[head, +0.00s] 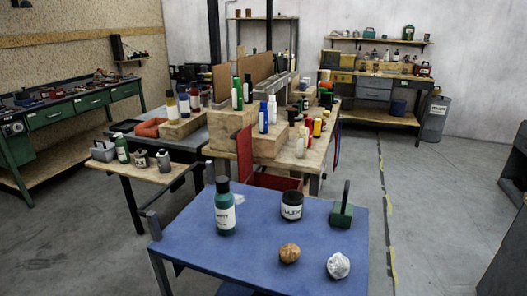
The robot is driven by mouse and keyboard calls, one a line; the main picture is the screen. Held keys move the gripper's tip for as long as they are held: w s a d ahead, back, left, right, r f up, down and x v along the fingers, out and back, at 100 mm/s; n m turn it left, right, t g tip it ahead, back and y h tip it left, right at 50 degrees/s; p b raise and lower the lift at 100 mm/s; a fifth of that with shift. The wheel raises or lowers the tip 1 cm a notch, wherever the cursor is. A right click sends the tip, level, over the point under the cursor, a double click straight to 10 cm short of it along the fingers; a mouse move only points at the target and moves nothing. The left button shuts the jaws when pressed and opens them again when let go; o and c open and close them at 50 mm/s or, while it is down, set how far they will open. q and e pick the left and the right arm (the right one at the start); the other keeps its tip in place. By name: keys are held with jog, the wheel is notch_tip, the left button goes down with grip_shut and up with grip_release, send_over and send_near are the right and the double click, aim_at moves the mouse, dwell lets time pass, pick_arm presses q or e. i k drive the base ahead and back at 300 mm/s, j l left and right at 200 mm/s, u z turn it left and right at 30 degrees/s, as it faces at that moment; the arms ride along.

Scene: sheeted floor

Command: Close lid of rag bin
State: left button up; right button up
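In the head view a red bin (283,183) stands behind the far edge of the blue table. Its red lid (245,155) stands upright on the bin's left side, so the bin is open. The bin's lower part is hidden behind the blue table, and I cannot see what lies inside. Neither of my grippers is in view.
The blue table (180,245) in front holds a green bottle (225,210), a black jar (292,206), a green handled block (342,214), a brown ball (289,253) and a crumpled silver ball (338,265). A crowded workbench (285,155) stands behind. Floor on the right (430,200) is clear.

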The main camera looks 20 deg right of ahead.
aim_at(243, 137)
jog(key=i+j+z, duration=0.3)
jog(key=j, duration=0.25)
jog(key=i+j+z, duration=0.1)
jog(key=j+z, duration=0.2)
jog(key=j, duration=0.25)
jog(key=i+j+z, duration=0.15)
jog(key=j+z, duration=0.15)
jog(key=j, duration=0.35)
jog(key=j+z, duration=0.3)
jog(key=j, duration=0.3)
